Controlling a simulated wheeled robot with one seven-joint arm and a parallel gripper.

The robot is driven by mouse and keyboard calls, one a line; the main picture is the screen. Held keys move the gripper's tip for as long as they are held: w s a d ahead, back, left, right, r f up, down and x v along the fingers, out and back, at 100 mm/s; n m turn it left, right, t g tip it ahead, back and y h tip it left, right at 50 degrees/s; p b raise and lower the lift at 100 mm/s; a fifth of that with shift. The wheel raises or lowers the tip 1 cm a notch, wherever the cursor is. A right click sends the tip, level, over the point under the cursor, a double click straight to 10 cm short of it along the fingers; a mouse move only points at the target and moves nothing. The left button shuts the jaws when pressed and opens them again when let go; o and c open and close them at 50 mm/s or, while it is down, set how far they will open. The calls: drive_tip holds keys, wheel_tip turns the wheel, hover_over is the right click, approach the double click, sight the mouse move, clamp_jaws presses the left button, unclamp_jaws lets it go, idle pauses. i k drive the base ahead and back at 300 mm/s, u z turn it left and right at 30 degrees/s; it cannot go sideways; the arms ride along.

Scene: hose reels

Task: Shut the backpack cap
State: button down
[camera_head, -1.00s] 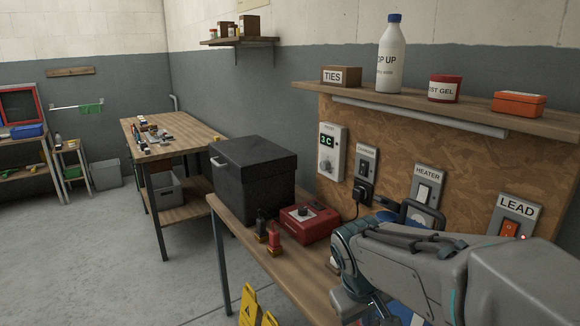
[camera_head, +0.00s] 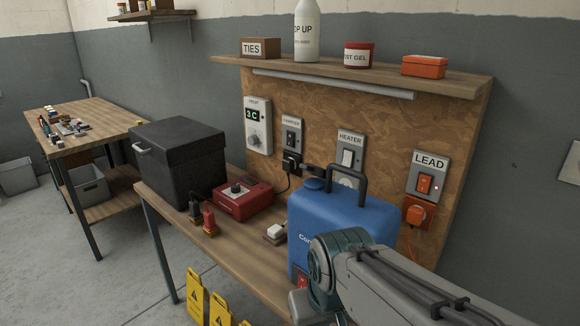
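The blue backpack unit (camera_head: 345,215) stands on the workbench, with a dark carry handle (camera_head: 360,175) on top. A round blue cap (camera_head: 315,184) shows at its top left, with a small dark part just behind it. I cannot tell from here whether the cap is seated or loose. My arm crosses the lower right, in front of the unit, and covers its lower right part and some of its lettering. My gripper's fingers do not show in this view.
A black lidded box (camera_head: 180,165), a red box with a knob (camera_head: 242,198) and a small white-topped piece (camera_head: 275,232) stand left of the unit. A wall shelf (camera_head: 350,77) overhangs behind. Yellow signs (camera_head: 195,297) stand at the bench's front.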

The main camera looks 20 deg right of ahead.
sight(320, 172)
drive_tip(key=k, duration=1)
drive_tip(key=u, duration=1.25)
drive_tip(key=i, duration=1.1)
drive_tip(key=z, duration=2)
drive_tip(key=i, duration=0.5)
